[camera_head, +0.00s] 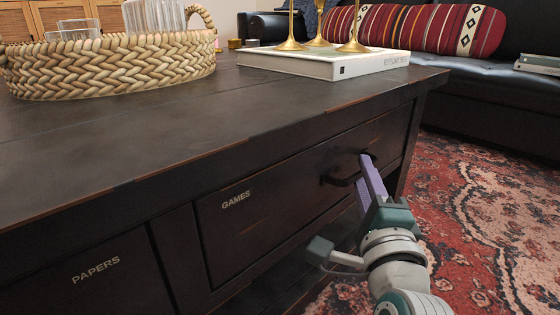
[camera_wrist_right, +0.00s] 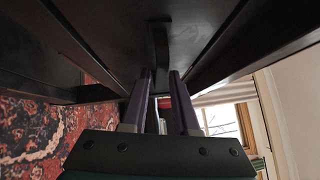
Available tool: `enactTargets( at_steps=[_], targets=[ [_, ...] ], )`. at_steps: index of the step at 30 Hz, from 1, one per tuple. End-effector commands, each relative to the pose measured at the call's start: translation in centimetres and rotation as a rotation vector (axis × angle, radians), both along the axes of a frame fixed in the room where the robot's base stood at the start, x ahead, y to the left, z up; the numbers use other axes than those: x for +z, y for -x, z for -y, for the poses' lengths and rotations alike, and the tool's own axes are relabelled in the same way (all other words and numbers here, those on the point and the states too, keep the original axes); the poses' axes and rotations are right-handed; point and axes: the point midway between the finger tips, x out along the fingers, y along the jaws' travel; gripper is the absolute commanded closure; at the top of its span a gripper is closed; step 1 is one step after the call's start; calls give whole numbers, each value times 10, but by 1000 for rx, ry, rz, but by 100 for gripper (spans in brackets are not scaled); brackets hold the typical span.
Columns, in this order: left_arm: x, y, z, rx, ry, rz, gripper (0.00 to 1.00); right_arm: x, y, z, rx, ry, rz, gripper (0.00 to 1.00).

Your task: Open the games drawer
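The games drawer (camera_head: 285,205) is a dark wooden front labelled "GAMES" in the table, and it looks shut. Its dark curved handle (camera_head: 341,181) is on the right part of the front. My right gripper (camera_head: 367,163) has its purple fingers at the right end of the handle. In the right wrist view, the fingers (camera_wrist_right: 161,78) stand a little apart, with a gap between them. The handle (camera_wrist_right: 158,45) lies in line with that gap, at the fingertips. I cannot tell whether the fingers touch it. My left gripper is not in view.
The papers drawer (camera_head: 85,280) is at the lower left. On the table (camera_head: 190,115) stand a woven basket (camera_head: 110,68) with glasses and a white book (camera_head: 325,63) under brass candlesticks. A dark sofa (camera_head: 480,95) is behind. Patterned rug (camera_head: 480,215) covers the floor at right.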

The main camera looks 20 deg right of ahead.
Motion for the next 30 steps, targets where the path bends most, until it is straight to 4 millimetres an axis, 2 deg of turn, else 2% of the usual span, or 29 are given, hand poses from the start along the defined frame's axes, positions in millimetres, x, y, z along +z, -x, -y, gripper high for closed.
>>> enactTargets(
  at_steps=[1,7,30],
  targets=[
    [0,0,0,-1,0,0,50,0,0,0,0,0,0,78],
    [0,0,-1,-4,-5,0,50,0,0,0,0,0,0,100],
    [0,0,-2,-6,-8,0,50,0,0,0,0,0,1,100]
  ],
)
